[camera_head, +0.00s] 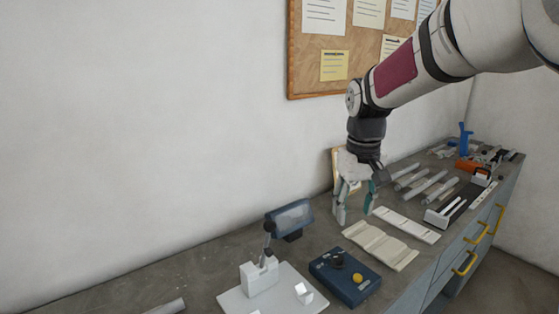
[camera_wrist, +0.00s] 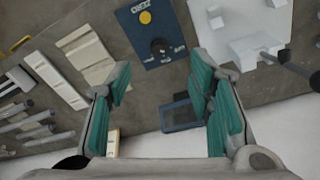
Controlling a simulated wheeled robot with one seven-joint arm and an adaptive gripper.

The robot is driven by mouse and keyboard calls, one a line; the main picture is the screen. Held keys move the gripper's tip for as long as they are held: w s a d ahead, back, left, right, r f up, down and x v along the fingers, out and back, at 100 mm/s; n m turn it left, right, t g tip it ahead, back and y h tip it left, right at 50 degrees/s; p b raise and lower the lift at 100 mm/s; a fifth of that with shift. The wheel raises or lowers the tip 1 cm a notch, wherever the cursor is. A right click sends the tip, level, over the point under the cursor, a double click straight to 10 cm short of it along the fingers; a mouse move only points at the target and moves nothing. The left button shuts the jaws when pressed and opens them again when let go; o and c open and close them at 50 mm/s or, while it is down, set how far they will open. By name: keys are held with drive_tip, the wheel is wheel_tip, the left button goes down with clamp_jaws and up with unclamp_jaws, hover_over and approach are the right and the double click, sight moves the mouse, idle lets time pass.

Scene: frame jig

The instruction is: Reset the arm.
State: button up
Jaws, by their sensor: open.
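My arm reaches in from the upper right in the head view. My gripper (camera_head: 355,200) hangs fingers down above the workbench (camera_head: 120,282), near the wall and behind the cream-coloured trays. In the wrist view my gripper (camera_wrist: 165,105) shows its two teal-padded fingers spread wide apart. Nothing is between them, so it is open and empty. Dark grey bench top shows below and between the fingers.
A blue box with a yellow button (camera_head: 345,275) and a white jig (camera_head: 262,285) with a dark-screened device (camera_head: 290,217) stand at the front. Cream trays (camera_head: 380,245), grey rods (camera_head: 425,185) and an orange tool (camera_head: 467,166) lie to the right. A pinboard (camera_head: 335,75) hangs behind.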

drive_tip(key=s+r+m+t, duration=0.1)
drive_tip(key=s+r, duration=0.2)
drive_tip(key=s, duration=0.4)
drive_tip(key=s+r+t, duration=0.1)
drive_tip(key=s+r, duration=0.3)
drive_tip(key=s, duration=0.3)
drive_tip(key=s+f+m+t, duration=0.1)
drive_tip(key=s+f+t, duration=0.1)
drive_tip(key=s, duration=1)
drive_tip(key=shift+s+d+f, duration=0.15)
drive_tip(key=shift+s+d, duration=0.1)
drive_tip(key=shift+s, duration=0.1)
